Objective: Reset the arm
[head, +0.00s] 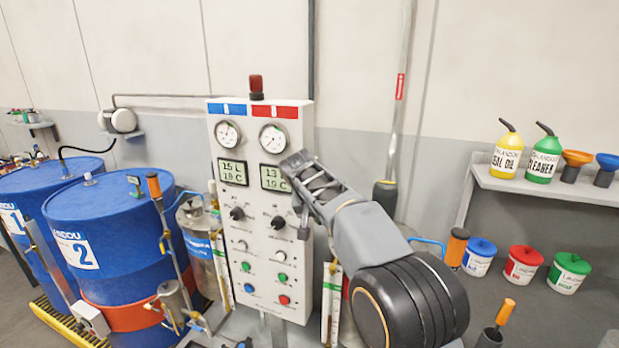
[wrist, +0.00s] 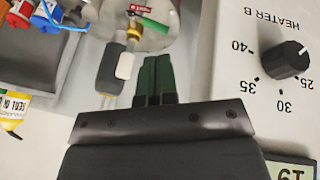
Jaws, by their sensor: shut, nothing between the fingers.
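My arm reaches in from the lower right in the head view. My gripper (head: 293,200) is in front of the white control panel (head: 262,225), just below its right display. In the wrist view my gripper (wrist: 156,60) shows two dark green fingers side by side, shut, with nothing held. The black heater B knob (wrist: 286,60) is to the right of the fingers in the wrist view, apart from them. The left display (head: 232,172) reads 15 L and 18 C. The right display (head: 275,178) is partly hidden by my gripper.
Two blue barrels (head: 120,230) stand left of the panel. A shelf (head: 545,187) at right holds yellow and green bottles and funnels. Several small lidded tubs (head: 523,265) stand lower right. A grey pipe (head: 394,130) runs up the wall behind my arm.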

